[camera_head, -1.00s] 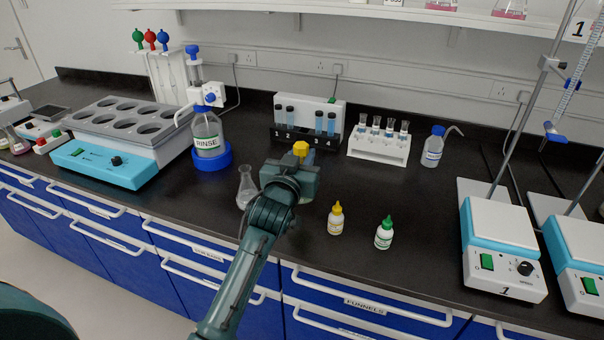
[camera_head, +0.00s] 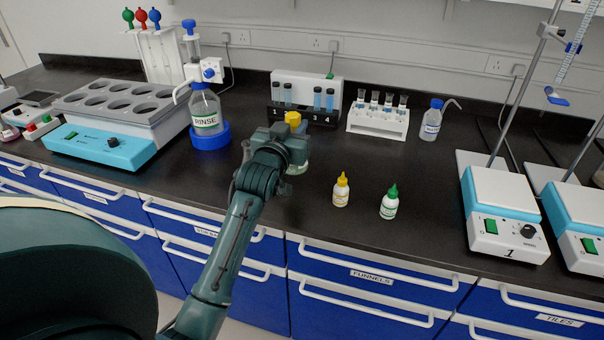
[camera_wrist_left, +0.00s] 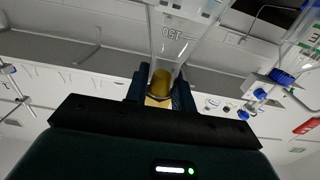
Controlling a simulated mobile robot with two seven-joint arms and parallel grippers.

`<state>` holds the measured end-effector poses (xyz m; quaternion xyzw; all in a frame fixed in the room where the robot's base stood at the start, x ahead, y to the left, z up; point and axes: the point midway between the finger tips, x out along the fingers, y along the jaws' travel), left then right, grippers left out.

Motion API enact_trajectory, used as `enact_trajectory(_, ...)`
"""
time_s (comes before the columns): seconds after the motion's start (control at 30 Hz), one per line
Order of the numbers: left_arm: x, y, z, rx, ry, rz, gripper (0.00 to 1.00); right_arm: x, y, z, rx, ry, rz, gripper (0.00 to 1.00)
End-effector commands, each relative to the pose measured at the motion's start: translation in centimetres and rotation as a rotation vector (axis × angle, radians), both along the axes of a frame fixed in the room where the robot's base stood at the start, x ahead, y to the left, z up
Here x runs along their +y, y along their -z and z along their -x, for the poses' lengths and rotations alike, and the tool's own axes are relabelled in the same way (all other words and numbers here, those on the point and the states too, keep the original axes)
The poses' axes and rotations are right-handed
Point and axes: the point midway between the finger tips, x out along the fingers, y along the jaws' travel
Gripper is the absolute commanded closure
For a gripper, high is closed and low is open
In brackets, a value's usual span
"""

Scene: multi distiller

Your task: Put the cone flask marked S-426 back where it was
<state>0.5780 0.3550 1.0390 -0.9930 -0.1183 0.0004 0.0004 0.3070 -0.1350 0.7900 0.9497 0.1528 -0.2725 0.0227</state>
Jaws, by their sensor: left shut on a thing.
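My left gripper (camera_head: 284,142) is shut on the neck of a clear conical flask with a yellow stopper (camera_head: 293,118). Part of the flask's lower glass (camera_head: 298,168) shows under the gripper, just over or on the black bench; I cannot tell which. In the left wrist view the flask (camera_wrist_left: 172,40) carries graduation print, and its neck is between the fingers (camera_wrist_left: 160,88). The mark S-426 is not readable. Another clear flask (camera_head: 246,150) stands left of the gripper, mostly hidden behind my arm.
A RINSE bottle (camera_head: 206,112) in a blue ring stands behind left, near a multi-well bath (camera_head: 110,140). Vial racks (camera_head: 303,112) and (camera_head: 377,124) stand behind. Yellow-capped (camera_head: 341,192) and green-capped (camera_head: 389,205) bottles stand to the right. Hotplates (camera_head: 502,230) stand far right.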

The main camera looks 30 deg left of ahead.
Motion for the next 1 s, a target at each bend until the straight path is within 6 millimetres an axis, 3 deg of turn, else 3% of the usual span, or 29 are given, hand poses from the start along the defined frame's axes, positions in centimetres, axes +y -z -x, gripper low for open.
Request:
enact_trajectory(0.1, 0.0, 2.4, 0.0, 0.001, 0.0, 0.002, 1.0, 0.0, 0.0, -0.1, -0.003, -0.003, 0.0, 0.49)
enact_trajectory(0.5, -0.1, 7.1, 0.0, 0.0, 0.001, 0.001, 1.0, 0.1, 0.3, -0.1, -0.004, -0.006, -0.001, 0.49)
enact_trajectory(0.93, -0.1, 7.8, 0.0, -0.002, 0.001, 0.001, 1.0, 0.2, 0.4, -0.1, -0.005, -0.008, -0.002, 0.49)
enact_trajectory(0.97, -0.1, 7.9, 0.0, -0.001, 0.001, 0.001, 0.74, 0.2, 0.4, -0.1, -0.005, -0.008, -0.002, 0.49)
enact_trajectory(1.0, -0.1, 7.8, 0.0, -0.001, 0.001, 0.001, 0.71, 0.2, 0.3, -0.1, -0.005, -0.008, -0.002, 0.49)
